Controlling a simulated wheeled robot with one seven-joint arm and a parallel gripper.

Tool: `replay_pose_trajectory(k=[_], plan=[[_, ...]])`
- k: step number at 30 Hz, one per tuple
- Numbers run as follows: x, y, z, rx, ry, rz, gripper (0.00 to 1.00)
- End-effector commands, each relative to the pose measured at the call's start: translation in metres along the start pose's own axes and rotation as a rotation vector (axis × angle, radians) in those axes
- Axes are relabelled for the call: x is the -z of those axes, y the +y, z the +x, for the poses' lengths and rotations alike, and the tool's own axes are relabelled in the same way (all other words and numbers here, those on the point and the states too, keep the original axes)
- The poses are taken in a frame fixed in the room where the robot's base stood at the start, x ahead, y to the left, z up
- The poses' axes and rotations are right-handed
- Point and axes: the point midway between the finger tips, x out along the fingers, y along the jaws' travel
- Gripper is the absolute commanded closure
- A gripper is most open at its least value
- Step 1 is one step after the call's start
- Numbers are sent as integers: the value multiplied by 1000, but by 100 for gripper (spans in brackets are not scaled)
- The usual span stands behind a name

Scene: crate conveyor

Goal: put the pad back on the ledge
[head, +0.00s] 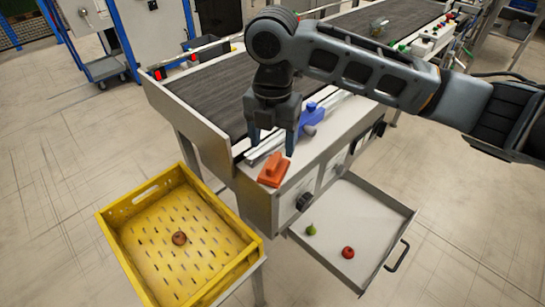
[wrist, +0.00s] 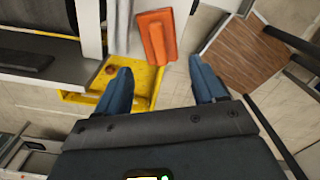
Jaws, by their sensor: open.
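The orange pad (head: 272,173), with a raised grip on top, rests at the near end of the pale ledge (head: 323,127) along the conveyor's side. It lies close to the ledge's outer edge; whether it overhangs is unclear. My gripper (head: 270,145) points down just above and behind the pad, with its fingers apart and nothing between them. In the wrist view the pad (wrist: 156,36) shows beyond the blue fingertips (wrist: 161,72), apart from them.
A blue tool (head: 312,112) lies on the ledge behind my gripper. A yellow crate (head: 112,211) with a round reddish fruit (head: 179,238) stands at the left. An open drawer (head: 375,215) below the ledge holds a green fruit (head: 311,230) and a red one (head: 348,252).

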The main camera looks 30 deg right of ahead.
Motion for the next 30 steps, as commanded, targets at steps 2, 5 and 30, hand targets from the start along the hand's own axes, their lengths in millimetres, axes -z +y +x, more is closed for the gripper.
replay_pose_trajectory(k=[2, 5, 30], plan=[[0, 0, -14, -1, -2, -3, 31], [0, 1, -28, 0, -1, -2, 31], [108, 88, -27, -407, 268, 170, 31]])
